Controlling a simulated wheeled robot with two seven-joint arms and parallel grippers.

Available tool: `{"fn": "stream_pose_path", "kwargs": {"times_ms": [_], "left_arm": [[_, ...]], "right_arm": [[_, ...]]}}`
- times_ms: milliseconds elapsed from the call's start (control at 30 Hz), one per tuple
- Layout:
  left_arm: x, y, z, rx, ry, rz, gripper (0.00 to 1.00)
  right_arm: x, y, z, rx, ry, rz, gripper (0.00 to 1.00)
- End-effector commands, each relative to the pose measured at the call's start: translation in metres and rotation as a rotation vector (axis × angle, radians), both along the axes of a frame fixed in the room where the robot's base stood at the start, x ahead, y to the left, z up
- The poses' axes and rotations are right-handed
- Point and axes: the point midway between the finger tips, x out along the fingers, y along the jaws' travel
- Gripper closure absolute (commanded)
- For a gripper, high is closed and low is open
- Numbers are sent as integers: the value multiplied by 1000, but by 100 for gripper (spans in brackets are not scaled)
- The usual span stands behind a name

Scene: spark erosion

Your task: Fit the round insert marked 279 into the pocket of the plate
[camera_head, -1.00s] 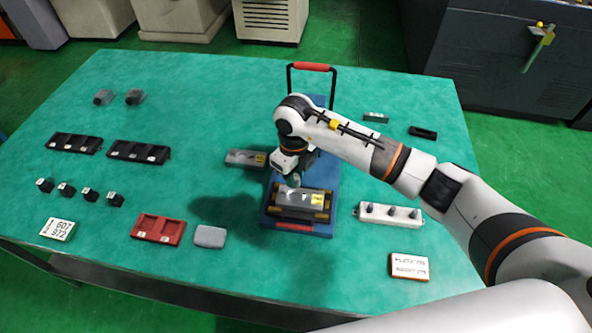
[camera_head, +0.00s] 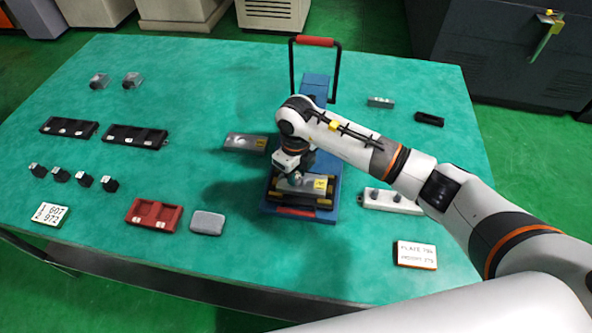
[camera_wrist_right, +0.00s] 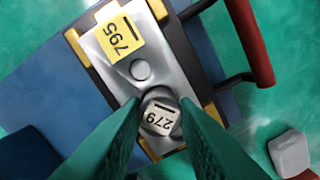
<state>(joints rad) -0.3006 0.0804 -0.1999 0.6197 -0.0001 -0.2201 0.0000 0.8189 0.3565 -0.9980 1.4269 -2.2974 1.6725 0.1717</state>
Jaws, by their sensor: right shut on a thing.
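The round insert (camera_wrist_right: 160,112), a small grey-white cylinder marked 279, is between the green fingertips of my right gripper (camera_wrist_right: 160,118), shut on it. In the wrist view it appears over the lower end of the silver plate (camera_wrist_right: 105,62), which has a yellow label 795 and a small round mark beside it. A dark curved edge shows around the insert; I cannot tell whether it is inside the pocket or just above it. In the head view my right gripper (camera_head: 290,172) is at the left part of the plate (camera_head: 318,184). My left gripper is out of view.
The plate lies in a holder with yellow corners on a blue base (camera_head: 317,90) with a tall black handle. Another plate (camera_head: 246,142) lies to its left. A white block (camera_head: 390,200) and a card (camera_head: 415,254) are on the right. A red tray (camera_head: 154,214) and grey case (camera_head: 207,222) stand front left.

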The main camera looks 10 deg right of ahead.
Motion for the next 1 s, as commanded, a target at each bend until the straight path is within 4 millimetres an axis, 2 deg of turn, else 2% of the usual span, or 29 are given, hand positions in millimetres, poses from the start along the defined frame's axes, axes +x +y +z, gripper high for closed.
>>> {"fn": "stream_pose_path", "kwargs": {"times_ms": [733,767,800,900,1000], "left_arm": [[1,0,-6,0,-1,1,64],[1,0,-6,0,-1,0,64],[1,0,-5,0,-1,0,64],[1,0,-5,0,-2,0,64],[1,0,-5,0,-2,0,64]], "right_arm": [[0,0,-6,1,-2,0,100],[0,0,-5,1,-2,0,69],[0,0,-5,1,-1,0,62],[0,0,-5,1,-1,-1,48],[0,0,-5,1,-1,-1,48]]}}
